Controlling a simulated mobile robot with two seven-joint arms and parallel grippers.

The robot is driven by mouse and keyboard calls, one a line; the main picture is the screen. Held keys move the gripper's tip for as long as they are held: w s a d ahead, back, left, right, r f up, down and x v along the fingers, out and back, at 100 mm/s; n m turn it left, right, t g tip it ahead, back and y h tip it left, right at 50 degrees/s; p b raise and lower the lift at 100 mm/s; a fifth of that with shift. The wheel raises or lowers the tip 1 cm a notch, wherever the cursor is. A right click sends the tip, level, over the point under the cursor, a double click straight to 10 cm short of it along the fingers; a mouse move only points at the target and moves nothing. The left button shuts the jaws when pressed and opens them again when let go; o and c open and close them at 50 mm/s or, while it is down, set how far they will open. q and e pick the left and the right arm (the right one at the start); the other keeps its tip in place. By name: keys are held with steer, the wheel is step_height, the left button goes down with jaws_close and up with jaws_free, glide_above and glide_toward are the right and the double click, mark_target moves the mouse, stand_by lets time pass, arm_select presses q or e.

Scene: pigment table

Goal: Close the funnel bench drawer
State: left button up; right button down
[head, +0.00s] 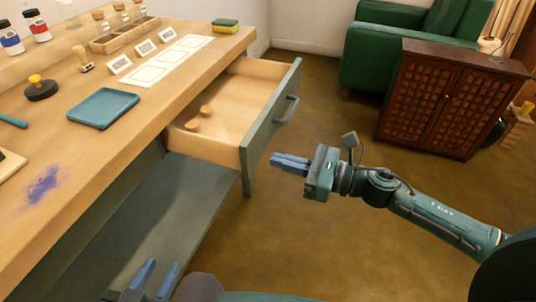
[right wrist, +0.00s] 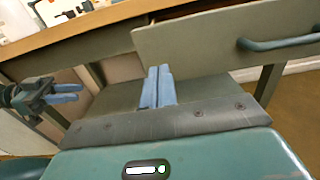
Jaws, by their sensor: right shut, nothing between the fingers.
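The drawer (head: 271,115) of the bench (head: 158,112) stands open, pulled out to the right, with a grey-green front and a bar handle (head: 287,109). Two small wooden pieces (head: 206,110) lie inside it. My right gripper (head: 274,160) is shut and empty, just right of the front's near corner and below the handle. In the right wrist view its fingers (right wrist: 157,75) point toward the lower edge of the drawer front (right wrist: 205,45), and the handle (right wrist: 280,43) is to their right. Contact cannot be told. My left gripper (head: 155,270) is open and empty at the bottom edge of the head view.
The bench top holds a teal tray (head: 103,108), cards, jars, a sponge (head: 225,26) and a purple powder patch (head: 42,185). A grey lower shelf (head: 145,215) lies under the bench. A dark cabinet (head: 440,100) and a green armchair (head: 390,45) stand beyond open floor.

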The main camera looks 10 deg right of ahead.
mark_target(254, 153)
arm_select(q)
steer(key=shift+a+r, duration=0.1)
steer(key=shift+r, duration=0.15)
arm_select(e)
steer(key=shift+x, duration=1.75)
steer(key=shift+w, duration=0.1)
